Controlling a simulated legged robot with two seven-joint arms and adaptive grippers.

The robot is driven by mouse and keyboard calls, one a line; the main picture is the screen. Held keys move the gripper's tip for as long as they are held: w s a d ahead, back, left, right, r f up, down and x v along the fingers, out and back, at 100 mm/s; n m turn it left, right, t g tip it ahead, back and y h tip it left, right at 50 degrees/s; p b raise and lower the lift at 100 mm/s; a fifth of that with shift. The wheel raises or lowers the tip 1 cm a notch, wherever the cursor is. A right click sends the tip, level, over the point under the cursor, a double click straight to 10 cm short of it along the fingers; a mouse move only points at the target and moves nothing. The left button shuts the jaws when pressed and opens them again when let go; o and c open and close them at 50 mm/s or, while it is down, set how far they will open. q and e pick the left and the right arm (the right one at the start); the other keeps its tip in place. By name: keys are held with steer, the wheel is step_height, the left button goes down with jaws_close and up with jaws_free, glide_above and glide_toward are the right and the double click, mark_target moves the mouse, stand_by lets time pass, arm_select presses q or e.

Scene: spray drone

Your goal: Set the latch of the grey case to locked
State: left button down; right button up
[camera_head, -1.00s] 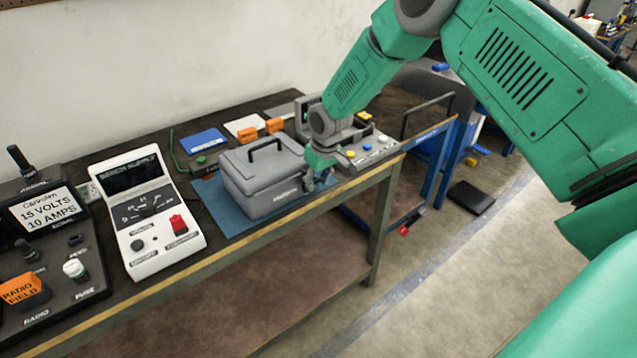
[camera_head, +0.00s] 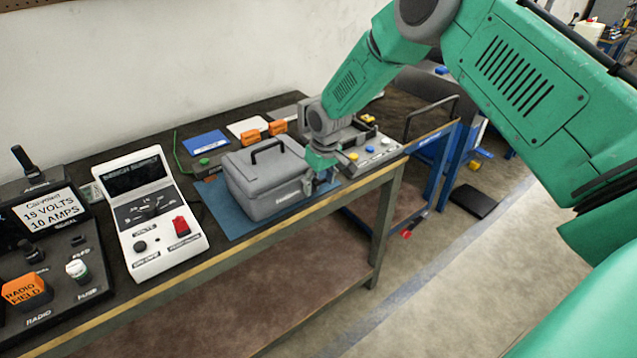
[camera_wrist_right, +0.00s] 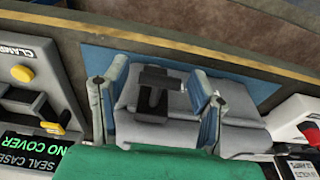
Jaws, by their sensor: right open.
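The grey case (camera_head: 262,190) stands closed on a blue mat (camera_head: 229,222) on the bench, its dark carry handle on the lid. My right gripper (camera_head: 320,186) is at the case's right end, pointing down. In the right wrist view, the open fingers of my right gripper (camera_wrist_right: 157,78) stand on either side of a dark T-shaped piece (camera_wrist_right: 153,92) on the grey case (camera_wrist_right: 178,103). This piece looks like the latch; I cannot tell whether it touches a finger or which setting it is in. My left gripper is not in view.
A white bench supply (camera_head: 150,215) and a dark radio panel (camera_head: 55,260) stand left of the case. A panel with coloured buttons (camera_head: 370,152) is close behind my right gripper. In the right wrist view, a display (camera_wrist_right: 35,150) reads "SEAL CASE NO COVER".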

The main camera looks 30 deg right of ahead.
steer(key=shift+r, duration=0.5)
step_height(320, 180, up, 11)
steer(key=s, duration=0.1)
steer(key=shift+s+d+f, duration=0.15)
steer(key=shift+s+f, duration=0.05)
steer(key=shift+s, duration=0.15)
